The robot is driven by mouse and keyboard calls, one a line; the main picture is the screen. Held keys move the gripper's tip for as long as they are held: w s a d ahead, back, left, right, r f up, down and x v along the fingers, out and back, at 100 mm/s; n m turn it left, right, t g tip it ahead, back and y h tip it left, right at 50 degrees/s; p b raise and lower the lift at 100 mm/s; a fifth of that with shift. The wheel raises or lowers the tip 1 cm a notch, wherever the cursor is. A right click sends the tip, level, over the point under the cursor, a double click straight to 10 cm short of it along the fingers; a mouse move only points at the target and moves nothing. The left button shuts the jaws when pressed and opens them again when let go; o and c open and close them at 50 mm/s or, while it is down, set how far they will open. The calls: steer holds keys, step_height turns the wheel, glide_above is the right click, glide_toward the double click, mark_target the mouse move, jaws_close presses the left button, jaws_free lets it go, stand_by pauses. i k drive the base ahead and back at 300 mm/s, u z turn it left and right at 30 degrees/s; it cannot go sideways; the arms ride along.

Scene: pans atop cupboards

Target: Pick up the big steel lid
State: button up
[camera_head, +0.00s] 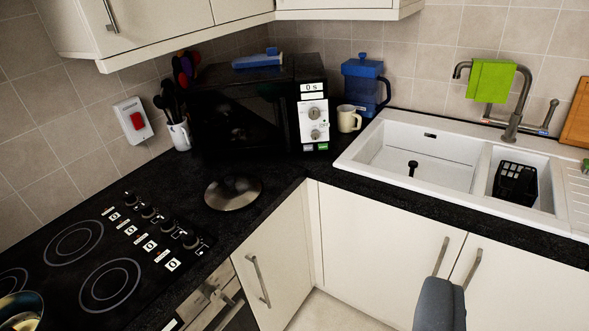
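The big steel lid (233,198) lies on the black worktop in the corner, in front of the microwave and to the right of the hob. It is round and shiny, with a dark area at its middle. A grey rounded shape, which looks like my gripper (440,304), shows at the bottom edge on the right, in front of the sink cupboard doors. It is well to the right of the lid and apart from it. Its fingers cannot be made out, and I see nothing held.
The microwave (262,112) stands behind the lid, with a utensil pot (180,136) to its left. A mug (348,119) and blue jug (364,88) stand to its right. A pan (22,308) is on the hob (85,255). Wall cupboards (175,22) overhang the corner.

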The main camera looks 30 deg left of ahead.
mark_target(234, 191)
steer(key=u, duration=0.2)
steer(key=i, duration=1.5)
steer(key=u, duration=0.75)
